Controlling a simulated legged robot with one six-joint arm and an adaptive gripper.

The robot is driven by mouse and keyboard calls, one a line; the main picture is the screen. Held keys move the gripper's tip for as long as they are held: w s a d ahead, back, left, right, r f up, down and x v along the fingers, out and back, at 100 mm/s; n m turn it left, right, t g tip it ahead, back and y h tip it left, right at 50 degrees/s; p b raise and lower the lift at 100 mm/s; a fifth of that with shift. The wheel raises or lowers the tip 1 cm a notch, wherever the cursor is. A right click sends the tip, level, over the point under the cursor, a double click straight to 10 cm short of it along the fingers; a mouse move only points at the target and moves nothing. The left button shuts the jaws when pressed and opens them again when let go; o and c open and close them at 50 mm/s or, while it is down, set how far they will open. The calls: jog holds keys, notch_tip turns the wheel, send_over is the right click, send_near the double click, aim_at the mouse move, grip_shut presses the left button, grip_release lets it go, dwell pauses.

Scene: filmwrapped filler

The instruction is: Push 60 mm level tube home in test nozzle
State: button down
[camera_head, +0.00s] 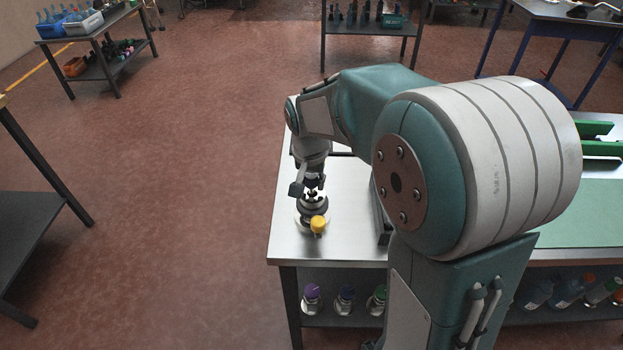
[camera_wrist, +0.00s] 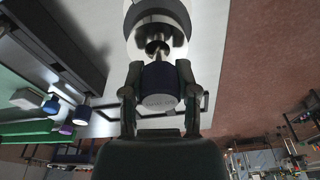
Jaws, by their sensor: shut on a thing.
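My gripper (camera_head: 314,184) points down over the left end of the steel bench. In the wrist view my gripper (camera_wrist: 160,92) has its two fingers closed on the sides of a dark blue cylindrical piece with a grey end face, which I take to be the level tube (camera_wrist: 160,84). Beyond it a short shiny metal part leads into the round grey test nozzle (camera_wrist: 158,14). In the head view the nozzle (camera_head: 312,208) stands below my gripper, with a yellow knob (camera_head: 318,224) on its near side. How deep the tube sits I cannot tell.
The bench top (camera_head: 286,236) is bare left of the nozzle. A dark upright block (camera_head: 381,222) stands to its right, partly behind my arm. Several colour-capped items, one purple (camera_head: 313,291), stand on the lower shelf. Green rails (camera_head: 597,130) lie at the far right.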

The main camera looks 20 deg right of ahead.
jog(key=shift+s+f, duration=0.1)
jog(key=shift+f, duration=0.9)
jog(key=shift+c, duration=1.5)
grip_release()
jog(key=r, duration=0.8)
jog(key=s+a+r, duration=0.1)
jog(key=r, duration=0.2)
jog(key=shift+r, duration=0.4)
